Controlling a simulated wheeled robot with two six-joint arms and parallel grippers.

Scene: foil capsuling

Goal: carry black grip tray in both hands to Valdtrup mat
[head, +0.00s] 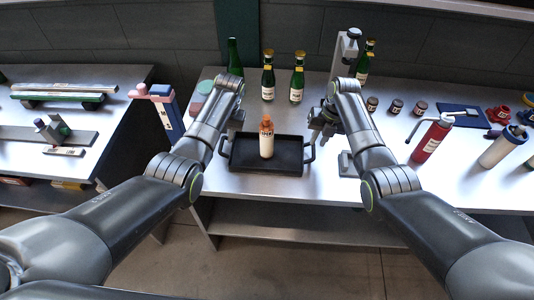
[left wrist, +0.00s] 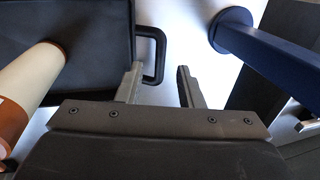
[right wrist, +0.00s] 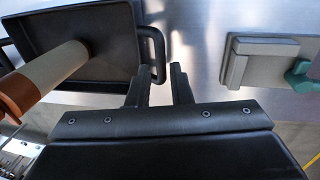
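The black grip tray (head: 240,165) lies on the metal table with a handle on each short side. A white bottle with an orange top (head: 267,145) stands upright on it. My left gripper (head: 227,132) is above the left end of the tray. In the left wrist view its fingers (left wrist: 160,78) are open near a tray handle (left wrist: 161,50). My right gripper (head: 317,132) is above the right end. In the right wrist view its fingers (right wrist: 160,75) are open with the other handle (right wrist: 159,48) between or just beyond the tips. I cannot read the name Valdtrup on any mat.
Green bottles (head: 268,80) stand behind the tray. A dark blue mat (head: 462,116), a red cylinder (head: 431,140) and small jars (head: 396,106) are on the right. A pink-and-blue stand (head: 165,108) is on the left. A gap separates the left table (head: 110,130).

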